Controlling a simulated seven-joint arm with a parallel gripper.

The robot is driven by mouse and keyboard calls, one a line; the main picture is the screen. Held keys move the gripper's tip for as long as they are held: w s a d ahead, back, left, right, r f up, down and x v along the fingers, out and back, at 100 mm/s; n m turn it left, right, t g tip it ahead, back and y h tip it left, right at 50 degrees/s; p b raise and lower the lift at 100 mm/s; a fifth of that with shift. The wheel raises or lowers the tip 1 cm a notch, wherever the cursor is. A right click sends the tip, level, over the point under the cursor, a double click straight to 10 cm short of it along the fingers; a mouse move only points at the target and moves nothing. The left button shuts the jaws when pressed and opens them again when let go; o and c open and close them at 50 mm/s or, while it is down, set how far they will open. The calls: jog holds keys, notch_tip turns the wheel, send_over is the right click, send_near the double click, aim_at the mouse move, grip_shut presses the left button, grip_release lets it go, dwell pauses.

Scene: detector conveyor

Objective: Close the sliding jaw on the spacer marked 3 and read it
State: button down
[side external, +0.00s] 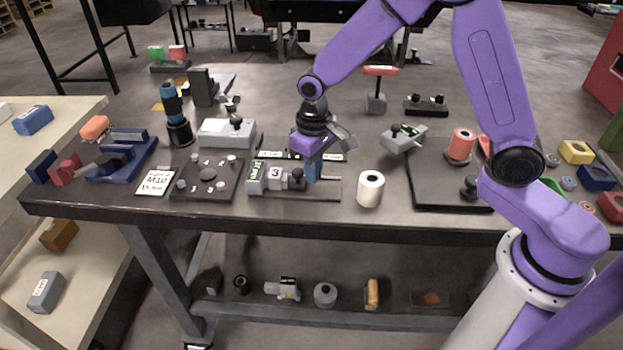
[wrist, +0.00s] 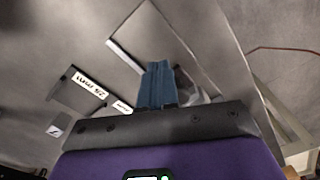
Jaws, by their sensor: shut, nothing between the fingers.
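The spacer marked 3 (side external: 275,173) is a pale grey block in the measuring fixture at the front middle of the bench. A grey fixed block with a green label (side external: 256,177) stands at its left. The sliding jaw with a dark knob (side external: 297,179) is at its right; I cannot tell whether it touches the spacer. My gripper (side external: 313,172) points down just right of the knob, its blue fingers shut and empty. Contact with the knob is unclear. In the wrist view the shut fingers (wrist: 157,85) hide part of the scene; I cannot make out the spacer there.
The fixture's bare rail (side external: 328,188) extends to the right. A white roll (side external: 370,189) stands right of it. A dark plate with knobs (side external: 208,178) and an M10 card (side external: 156,182) lie left. A grey box (side external: 227,133) is behind. A dark tile labelled 25 mm (wrist: 80,92) shows in the wrist view.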

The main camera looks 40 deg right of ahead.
jog(key=shift+s+d, duration=0.15)
jog(key=shift+s, duration=0.05)
jog(key=shift+r, duration=0.1)
notch_tip(320, 180, up, 7)
dwell(0.8)
jog(key=shift+s, duration=0.1)
jog(key=s+d+n, duration=0.2)
jog(key=s+n, duration=0.1)
jog(key=s, duration=0.6)
jog(key=s+d+r+n, duration=0.1)
jog(key=s+d+n, duration=0.2)
jog(key=s, duration=0.6)
jog(key=s+d+r+n, duration=0.1)
jog(key=s+d+n, duration=0.2)
jog(key=s, duration=0.6)
jog(key=shift+d+r+n, duration=0.15)
jog(key=shift+d+n, duration=0.1)
jog(key=shift+n, duration=0.05)
